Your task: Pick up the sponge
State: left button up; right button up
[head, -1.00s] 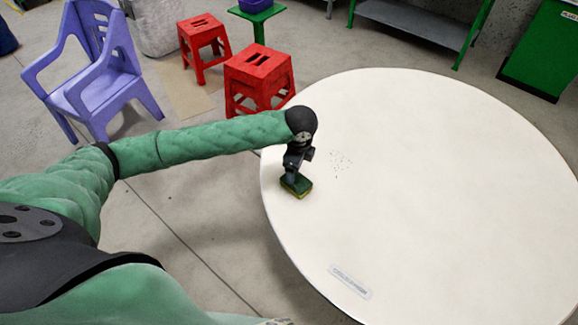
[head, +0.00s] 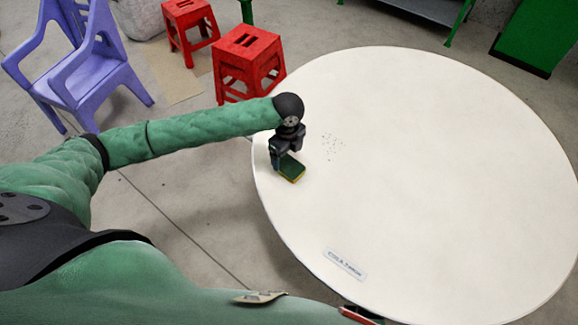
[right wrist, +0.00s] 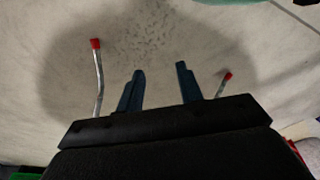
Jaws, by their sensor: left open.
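A green and yellow sponge (head: 292,170) lies on the round white table (head: 420,190), near the table's left edge in the head view. My left gripper (head: 282,158) points down at the sponge's left end, with its jaws open. Its fingers partly cover that end; I cannot tell whether they touch the sponge. My right gripper (right wrist: 160,74) shows in the right wrist view with its two dark fingers apart and nothing between them, over a grey surface.
Dark specks (head: 332,147) lie right of the sponge. A label plate (head: 345,264) sits near the front edge. A purple chair (head: 85,70) and red stools (head: 248,62) stand beyond the table. Red-tipped rods (right wrist: 97,75) flank my right fingers. Most of the tabletop is clear.

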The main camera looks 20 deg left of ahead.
aim_at(289, 165)
pick_arm(q)
jog(key=shift+s+d+f+p, duration=0.15)
jog(key=shift+f+p, duration=0.45)
jog(key=shift+f, duration=0.7)
jog(key=shift+s+d+f+p, duration=0.1)
jog(key=shift+f+p, duration=0.45)
jog(key=shift+f, duration=0.75)
pick_arm(e)
notch_tip(289, 165, down, 6)
jog(key=s+d, duration=0.1)
jog(key=shift+s+d+r+t, duration=0.2)
jog(key=shift+s+d+t, duration=0.05)
jog(key=shift+d+t, duration=0.1)
pick_arm(q)
jog(key=c, duration=1.1)
pick_arm(e)
jog(key=shift+s, duration=0.1)
